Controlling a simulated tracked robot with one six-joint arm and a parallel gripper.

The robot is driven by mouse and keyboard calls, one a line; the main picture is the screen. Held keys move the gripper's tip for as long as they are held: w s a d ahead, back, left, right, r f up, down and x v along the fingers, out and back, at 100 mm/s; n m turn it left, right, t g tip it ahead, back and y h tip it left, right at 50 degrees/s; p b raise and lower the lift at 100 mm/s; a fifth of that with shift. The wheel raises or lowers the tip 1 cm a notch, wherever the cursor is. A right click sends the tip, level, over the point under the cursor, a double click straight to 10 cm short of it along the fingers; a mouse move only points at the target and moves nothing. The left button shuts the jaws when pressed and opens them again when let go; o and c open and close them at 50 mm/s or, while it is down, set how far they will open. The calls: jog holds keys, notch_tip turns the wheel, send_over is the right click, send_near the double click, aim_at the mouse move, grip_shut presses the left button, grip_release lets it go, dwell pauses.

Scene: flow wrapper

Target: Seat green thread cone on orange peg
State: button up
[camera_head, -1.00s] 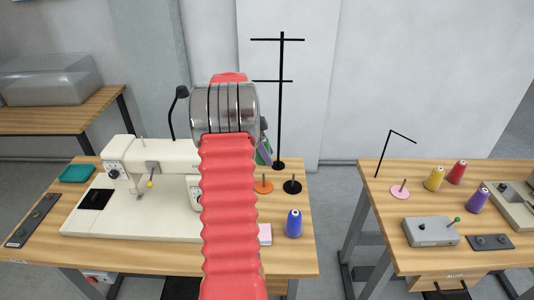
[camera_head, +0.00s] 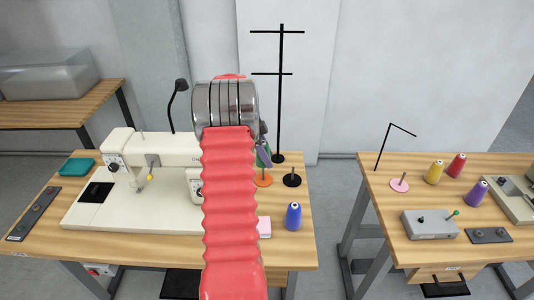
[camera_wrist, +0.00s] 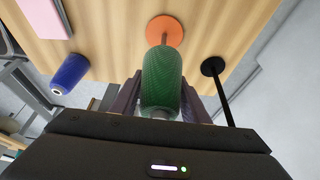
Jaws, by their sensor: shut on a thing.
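The green thread cone (camera_wrist: 163,80) is between the two fingers of my gripper (camera_wrist: 163,98) in the wrist view. In the head view only a strip of the cone (camera_head: 262,157) shows beside my arm, just above the orange peg's disc (camera_head: 263,181). In the wrist view the orange disc (camera_wrist: 165,29) lies just beyond the cone's far end and is partly overlapped by it.
A black peg (camera_head: 292,178) stands close on the right, and a blue cone (camera_head: 293,217) stands nearer the front. The sewing machine (camera_head: 140,190) is on the left. A black thread stand (camera_head: 280,100) rises behind. A second table to the right holds more cones.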

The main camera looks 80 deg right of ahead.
jog(key=shift+f, duration=3.8)
jog(key=o, duration=1.2)
jog(key=shift+r, duration=0.1)
notch_tip(320, 180, up, 10)
jog(key=shift+f, duration=0.15)
